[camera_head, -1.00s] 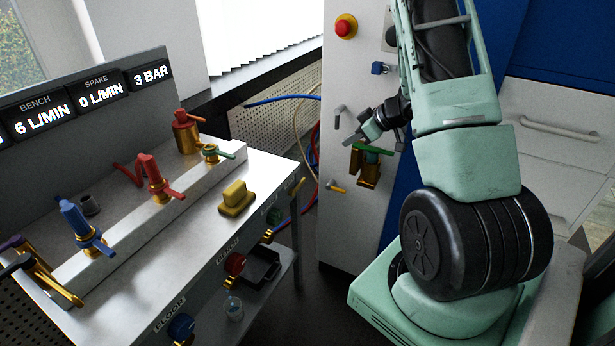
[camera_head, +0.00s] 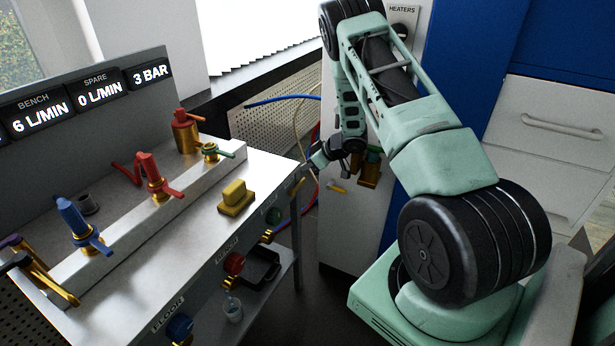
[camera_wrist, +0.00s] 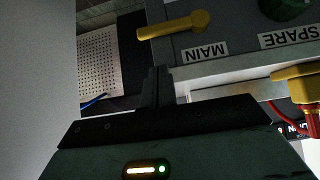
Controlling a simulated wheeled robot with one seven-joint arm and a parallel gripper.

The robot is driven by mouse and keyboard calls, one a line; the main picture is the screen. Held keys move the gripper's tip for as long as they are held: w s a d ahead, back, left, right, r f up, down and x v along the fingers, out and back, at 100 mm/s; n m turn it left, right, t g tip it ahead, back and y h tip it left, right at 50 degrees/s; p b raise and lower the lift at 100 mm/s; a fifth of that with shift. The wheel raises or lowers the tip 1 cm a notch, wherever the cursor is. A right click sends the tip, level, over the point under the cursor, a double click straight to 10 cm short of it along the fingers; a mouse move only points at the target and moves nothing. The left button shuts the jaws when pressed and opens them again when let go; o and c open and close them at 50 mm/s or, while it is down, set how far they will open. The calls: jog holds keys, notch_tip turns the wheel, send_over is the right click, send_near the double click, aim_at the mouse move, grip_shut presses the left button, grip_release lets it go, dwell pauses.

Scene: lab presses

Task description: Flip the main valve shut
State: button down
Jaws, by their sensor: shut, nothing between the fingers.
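The main valve (camera_wrist: 175,27) is a yellow lever on the bench's grey front face, above an upside-down MAIN label (camera_wrist: 205,51) in the wrist view. The lever lies nearly sideways in that picture, its free end to the left. My gripper (camera_wrist: 157,75) is shut and empty, its fingertips just below the lever in the wrist view, with a small gap showing between them. In the head view my gripper (camera_head: 306,170) is at the right end of the bench, and the lever is small and partly hidden there.
A green SPARE knob (camera_wrist: 285,8) sits beside the MAIN label. The bench top (camera_head: 200,226) carries a yellow block (camera_head: 235,198) and a rail with blue (camera_head: 76,218) and red (camera_head: 150,170) valves. A white cabinet with a green-handled valve stands behind my arm.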

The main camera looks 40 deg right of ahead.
aim_at(303, 180)
jog(key=shift+f, duration=2)
jog(key=shift+f, duration=0.1)
jog(key=shift+w+d+f, duration=0.1)
jog(key=shift+d+f, duration=0.15)
jog(key=shift+f, duration=0.1)
jog(key=shift+r, duration=0.15)
jog(key=shift+r+p, duration=0.7)
jog(key=shift+p, duration=0.2)
notch_tip(303, 180, up, 10)
jog(key=shift+a, duration=0.1)
